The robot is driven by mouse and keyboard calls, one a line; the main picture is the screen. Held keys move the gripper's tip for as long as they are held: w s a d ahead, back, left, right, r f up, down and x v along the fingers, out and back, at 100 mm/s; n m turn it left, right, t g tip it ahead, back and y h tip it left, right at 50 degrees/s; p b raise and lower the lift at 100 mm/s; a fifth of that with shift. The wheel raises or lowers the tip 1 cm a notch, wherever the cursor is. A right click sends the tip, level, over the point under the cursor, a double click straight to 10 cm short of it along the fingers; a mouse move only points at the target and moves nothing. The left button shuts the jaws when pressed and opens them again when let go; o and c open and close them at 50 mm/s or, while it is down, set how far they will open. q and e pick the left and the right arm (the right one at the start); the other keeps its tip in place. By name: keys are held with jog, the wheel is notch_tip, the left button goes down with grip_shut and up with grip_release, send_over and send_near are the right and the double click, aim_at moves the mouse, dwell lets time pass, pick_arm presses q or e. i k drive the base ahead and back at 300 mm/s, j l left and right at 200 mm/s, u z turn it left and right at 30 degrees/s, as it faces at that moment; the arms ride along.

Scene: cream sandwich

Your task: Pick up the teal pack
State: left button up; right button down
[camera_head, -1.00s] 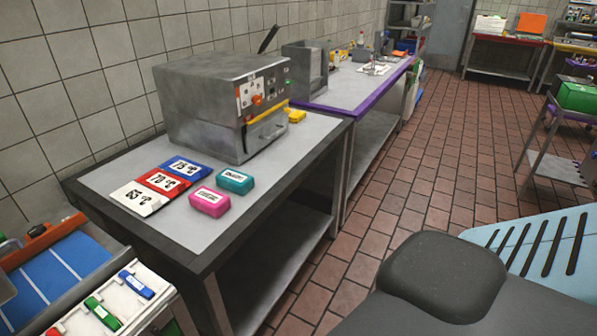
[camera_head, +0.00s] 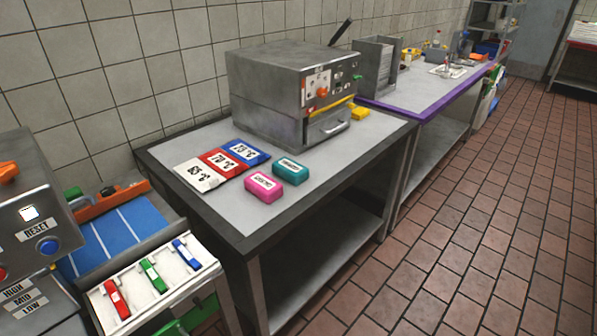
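The teal pack (camera_head: 290,170) lies flat on the grey table (camera_head: 337,159), a small rounded block with a white label on top. A pink pack (camera_head: 263,187) of similar shape lies just in front and to the left of it, with a small gap. Neither of my grippers is in view, and nothing touches the teal pack.
Blue (camera_head: 246,152), red (camera_head: 228,163) and white (camera_head: 199,175) temperature cards lie left of the packs. A grey machine (camera_head: 262,91) stands behind them, with a yellow block (camera_head: 360,113) at its right. A white tray (camera_head: 196,284) with coloured clips is at the lower left. Tiled floor (camera_head: 480,240) is clear at right.

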aim_at(296, 174)
jog(key=i+l, duration=0.4)
jog(key=l, duration=0.15)
jog(key=i+l+z, duration=0.15)
jog(key=i+l, duration=0.3)
jog(key=l, duration=0.1)
